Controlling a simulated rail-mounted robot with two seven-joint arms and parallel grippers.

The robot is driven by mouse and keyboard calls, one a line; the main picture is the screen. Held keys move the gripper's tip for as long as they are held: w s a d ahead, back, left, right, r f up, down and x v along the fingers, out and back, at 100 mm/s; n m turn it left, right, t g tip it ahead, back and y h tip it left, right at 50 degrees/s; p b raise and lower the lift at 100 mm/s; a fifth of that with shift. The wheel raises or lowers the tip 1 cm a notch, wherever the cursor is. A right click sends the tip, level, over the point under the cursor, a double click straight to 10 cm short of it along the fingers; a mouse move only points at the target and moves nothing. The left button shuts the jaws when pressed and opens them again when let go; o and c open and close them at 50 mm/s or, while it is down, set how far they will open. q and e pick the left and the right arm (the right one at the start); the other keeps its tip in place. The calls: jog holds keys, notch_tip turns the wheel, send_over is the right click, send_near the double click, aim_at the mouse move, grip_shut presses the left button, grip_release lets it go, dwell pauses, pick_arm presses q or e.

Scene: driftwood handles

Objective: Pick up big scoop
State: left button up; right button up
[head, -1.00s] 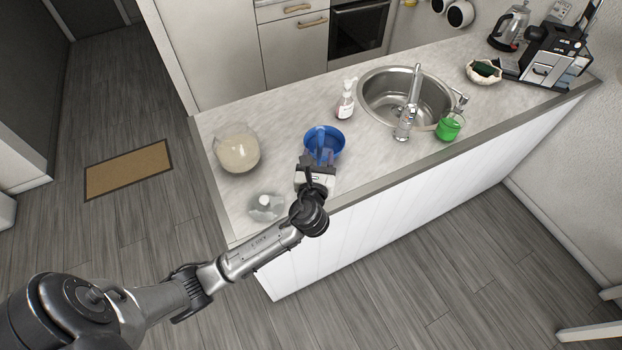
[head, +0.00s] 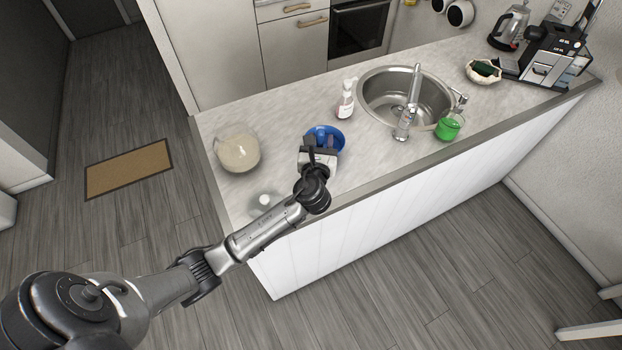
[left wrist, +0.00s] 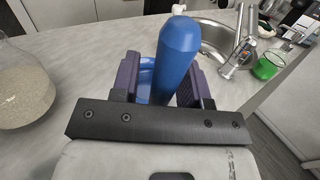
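The big scoop (head: 331,133) is blue, with a round bowl and a thick handle, and sits on the countertop near its front edge. My left gripper (head: 320,145) is over the near side of the scoop and hides part of it. In the left wrist view, the blue handle (left wrist: 178,55) rises between the two purple-padded fingers of the left gripper (left wrist: 162,80). The fingers are apart, with a gap visible on the handle's left side. Contact on its right side cannot be told. My right gripper is not in view.
A glass bowl of pale grain (head: 238,153) stands to the left, with a clear glass lid (head: 264,202) nearer the front.

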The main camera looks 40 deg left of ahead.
pick_arm(q)
grip_shut()
